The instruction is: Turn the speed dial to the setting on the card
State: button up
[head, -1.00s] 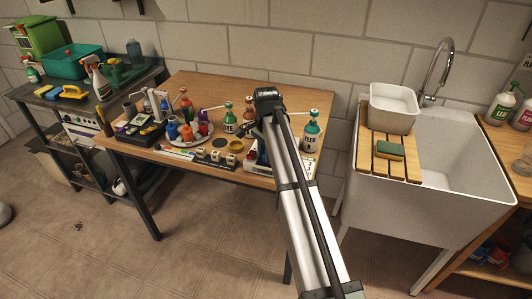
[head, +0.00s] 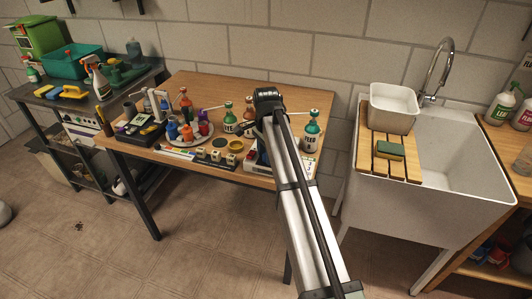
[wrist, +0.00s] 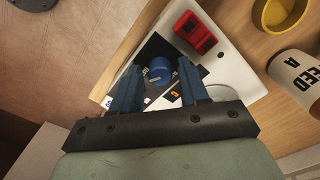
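An orange mark (wrist: 174,95) shows on the panel near the right finger. I cannot make out the dial's setting or identify the card. In the head view my arm hides most of the device.
In the head view the wooden table (head: 215,86) holds several bottles and a plate of small pots. A sink (head: 465,165) stands to the right.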

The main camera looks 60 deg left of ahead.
jog(key=shift+o, duration=0.7)
notch_tip(320, 180, up, 14)
jog(key=shift+f, duration=0.15)
dwell(0.5)
